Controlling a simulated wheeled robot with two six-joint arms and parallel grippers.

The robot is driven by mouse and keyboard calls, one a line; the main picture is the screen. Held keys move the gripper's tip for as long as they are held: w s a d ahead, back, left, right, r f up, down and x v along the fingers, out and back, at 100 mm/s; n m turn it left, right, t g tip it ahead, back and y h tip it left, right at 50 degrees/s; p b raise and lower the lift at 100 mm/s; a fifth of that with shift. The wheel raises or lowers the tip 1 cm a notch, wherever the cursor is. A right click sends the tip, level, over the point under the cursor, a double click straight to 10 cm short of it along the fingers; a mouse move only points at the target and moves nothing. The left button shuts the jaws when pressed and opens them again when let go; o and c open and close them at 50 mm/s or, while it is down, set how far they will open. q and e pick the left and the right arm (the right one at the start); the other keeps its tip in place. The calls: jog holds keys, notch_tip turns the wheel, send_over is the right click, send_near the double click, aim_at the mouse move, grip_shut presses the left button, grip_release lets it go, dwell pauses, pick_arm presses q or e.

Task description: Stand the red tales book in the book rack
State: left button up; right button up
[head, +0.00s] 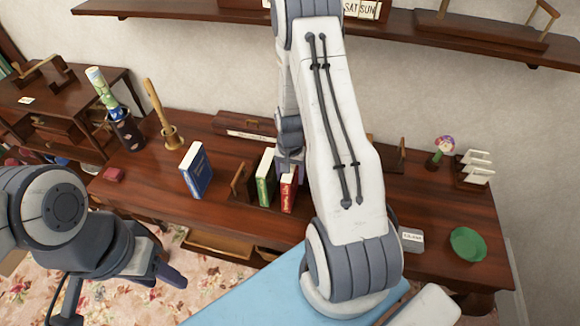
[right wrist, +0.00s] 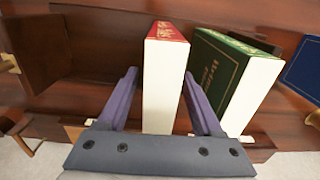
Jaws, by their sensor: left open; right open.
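The red book (head: 289,188) stands upright beside the green book (head: 265,178) in the book rack, whose wooden end (head: 242,184) is left of the green book. My right gripper (head: 291,160) is at the red book, partly hidden by my arm. In the right wrist view, the open fingers of my right gripper (right wrist: 165,110) lie on either side of the red book (right wrist: 163,75), with a gap at the left finger. The green book (right wrist: 235,75) tilts beside it. My left gripper (head: 165,272) is open, low at the left, away from the books.
A blue book (head: 196,170) stands on the desk (head: 150,190) left of the rack. A mortar with pestle (head: 168,130), a green dish (head: 468,243) and a white letter holder (head: 476,167) are also there. A wall shelf (head: 430,30) runs above.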

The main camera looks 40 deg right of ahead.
notch_tip(320, 180, up, 11)
jog(key=shift+r+b, duration=0.1)
jog(key=shift+b, duration=1.15)
jog(key=shift+r, duration=0.45)
jog(key=s+a+r+n, duration=0.3)
jog(key=a+r+n, duration=0.15)
jog(key=a, duration=0.55)
jog(key=s+a+r+n, duration=0.3)
jog(key=a+n, duration=0.2)
jog(key=a, duration=0.6)
jog(key=s+a+r+n, duration=0.1)
jog(key=s+a+n, duration=0.2)
jog(key=s, duration=0.4)
jog(key=s+a+r+n+y, duration=0.1)
jog(key=s+a+n, duration=0.3)
jog(key=s, duration=0.3)
jog(key=shift+r+n+b, duration=0.2)
jog(key=shift+n+b, duration=0.1)
jog(key=shift+n, duration=0.05)
